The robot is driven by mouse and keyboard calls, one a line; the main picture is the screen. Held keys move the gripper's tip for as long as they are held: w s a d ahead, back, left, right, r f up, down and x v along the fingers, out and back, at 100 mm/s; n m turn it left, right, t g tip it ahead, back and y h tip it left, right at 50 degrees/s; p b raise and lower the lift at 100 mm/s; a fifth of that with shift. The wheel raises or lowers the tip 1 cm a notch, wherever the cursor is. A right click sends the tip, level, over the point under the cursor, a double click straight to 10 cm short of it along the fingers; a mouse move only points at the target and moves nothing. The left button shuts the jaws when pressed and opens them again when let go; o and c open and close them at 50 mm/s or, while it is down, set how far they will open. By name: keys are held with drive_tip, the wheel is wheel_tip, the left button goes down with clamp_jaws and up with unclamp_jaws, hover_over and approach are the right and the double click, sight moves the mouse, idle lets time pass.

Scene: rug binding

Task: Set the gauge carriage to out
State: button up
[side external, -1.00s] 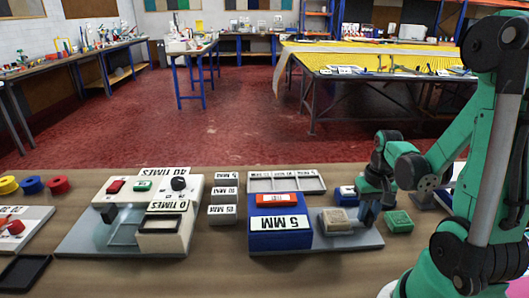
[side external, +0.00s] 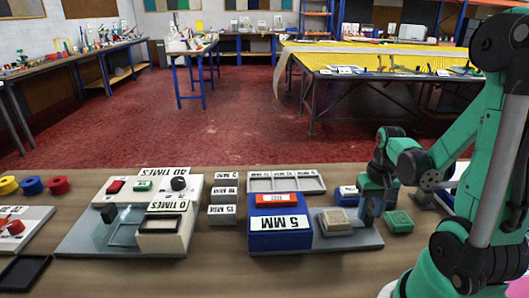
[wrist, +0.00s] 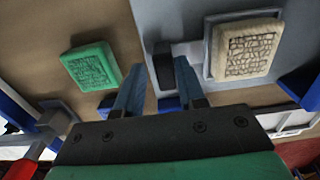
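The gauge (side external: 352,241) is a grey plate with a blue block (side external: 280,238) labelled "5 MM" upside down. A beige textured pad (side external: 336,220) lies on the plate on a square mount; it also shows in the wrist view (wrist: 246,47). In the wrist view a dark upright tab (wrist: 163,66) stands on a pale bar beside that mount; I take it for the carriage's handle. My gripper (wrist: 158,73) is open, with its two blue fingers either side of the tab in that view. In the side view my gripper (side external: 371,208) is at the plate's right end; contact cannot be told.
A green textured pad (side external: 398,221) lies on the table just right of the gauge. A grey compartment tray (side external: 286,190) and a small blue labelled block (side external: 346,195) stand behind. A cream machine (side external: 160,185) with buttons and a knob stands to the left.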

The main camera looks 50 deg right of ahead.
drive_tip(key=shift+r, duration=2.45)
drive_tip(key=w+a+r+n+t, duration=0.1)
drive_tip(key=w+a, duration=0.1)
drive_tip(key=w+a+r+n+t+h, duration=0.1)
drive_tip(key=w+a+n, duration=0.1)
drive_tip(key=w+a+n+t, duration=0.1)
drive_tip(key=w+a, duration=0.1)
drive_tip(key=a, duration=0.1)
drive_tip(key=shift+w+a+r+n, duration=0.1)
drive_tip(key=shift+w+r+n, duration=0.2)
drive_tip(key=shift+w+r, duration=0.1)
drive_tip(key=w+a+r+n+t, duration=0.1)
drive_tip(key=a, duration=0.2)
drive_tip(key=w+a+r+n+t, duration=0.1)
drive_tip(key=a+n, duration=0.1)
drive_tip(key=a, duration=0.1)
drive_tip(key=w+a+r+n+t+y, duration=0.1)
drive_tip(key=a+t, duration=0.1)
drive_tip(key=a, duration=0.2)
drive_tip(key=shift+w+r, duration=0.15)
drive_tip(key=shift+r, duration=0.05)
